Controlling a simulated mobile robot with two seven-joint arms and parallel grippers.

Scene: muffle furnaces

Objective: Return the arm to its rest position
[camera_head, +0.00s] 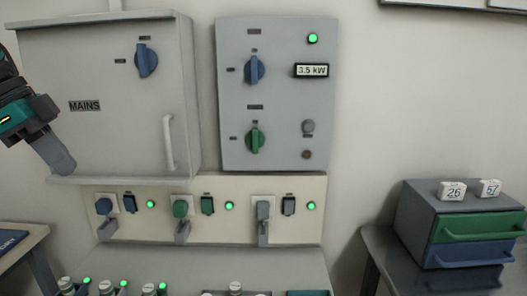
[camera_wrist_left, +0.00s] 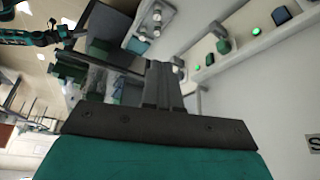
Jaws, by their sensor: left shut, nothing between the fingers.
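My left gripper (camera_head: 58,160) shows at the left edge of the head view, in front of the grey MAINS cabinet (camera_head: 95,75). Its fingers are together and hold nothing. In the left wrist view the shut fingers (camera_wrist_left: 163,75) point away over the room, with nothing between them.
A grey panel (camera_head: 285,130) with blue and green knobs and a 3.5 kW display is on the wall. Below are sockets with plugs on a cream strip (camera_head: 235,185). A drawer box (camera_head: 415,205) stands on the right table. The wall between panel and box is clear.

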